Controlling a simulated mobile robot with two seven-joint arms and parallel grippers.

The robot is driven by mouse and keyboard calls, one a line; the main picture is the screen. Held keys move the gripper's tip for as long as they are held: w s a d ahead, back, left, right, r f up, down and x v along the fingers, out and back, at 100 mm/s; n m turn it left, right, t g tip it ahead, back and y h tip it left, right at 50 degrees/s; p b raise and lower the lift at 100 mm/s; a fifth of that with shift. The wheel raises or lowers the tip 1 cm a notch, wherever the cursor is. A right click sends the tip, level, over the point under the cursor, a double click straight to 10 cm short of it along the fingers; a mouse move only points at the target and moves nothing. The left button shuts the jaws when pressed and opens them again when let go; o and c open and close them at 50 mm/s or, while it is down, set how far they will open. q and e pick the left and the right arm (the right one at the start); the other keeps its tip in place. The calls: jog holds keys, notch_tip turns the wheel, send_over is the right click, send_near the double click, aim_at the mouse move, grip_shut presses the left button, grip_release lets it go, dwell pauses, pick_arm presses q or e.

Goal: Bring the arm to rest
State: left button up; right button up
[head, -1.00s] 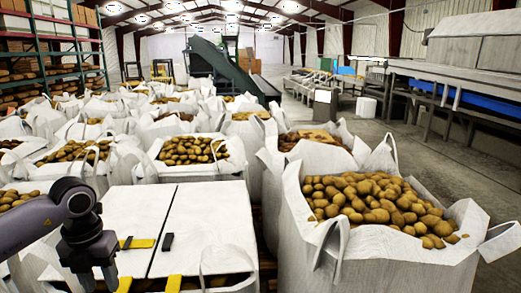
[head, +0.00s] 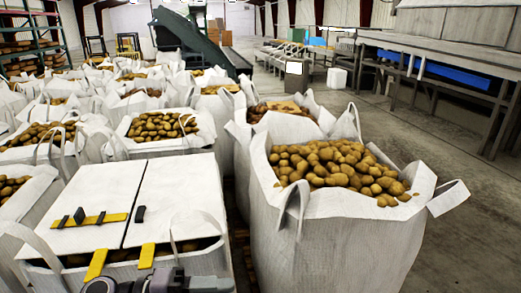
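A piece of my arm, grey and dark with rounded joints, shows at the bottom edge of the head view, in front of the near left bag. No gripper fingers can be made out there, and my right gripper does not show. Just beyond the arm, two white panels (head: 165,195) lie side by side over a white bag of potatoes. A yellow strip (head: 90,220) with black pieces lies on the left panel. Two more yellow pieces (head: 147,256) stand out at the panels' near edge.
A large open white bag (head: 320,225) full of potatoes (head: 335,172) stands close on the right. Several more potato bags fill the left and middle. Bare floor (head: 430,180) lies at the right, before a long metal machine (head: 440,75). A dark conveyor (head: 195,42) rises behind.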

pick_arm(q)
jog(key=w+a+f+n+t+y+p, duration=0.1)
jog(key=a+f+n+t+y, duration=0.2)
jog(key=n+t, duration=0.55)
jog(key=a+f+n+t+y, duration=0.25)
jog(key=n+t+y, duration=0.2)
jog(key=n, duration=0.65)
jog(key=s+a+f+n+g+y, duration=0.2)
jog(key=s+a+f+n+y, duration=0.1)
jog(key=s+f+n, duration=0.2)
jog(key=s+a+f+n+g+y, duration=0.3)
jog(key=s+a+f+n+y, duration=0.1)
jog(key=s+f, duration=0.3)
notch_tip(320, 180, down, 3)
jog(key=shift+s+r+n+p, duration=0.15)
jog(key=shift+n+p, duration=0.2)
jog(key=shift+p, duration=0.1)
jog(key=shift+o, duration=0.2)
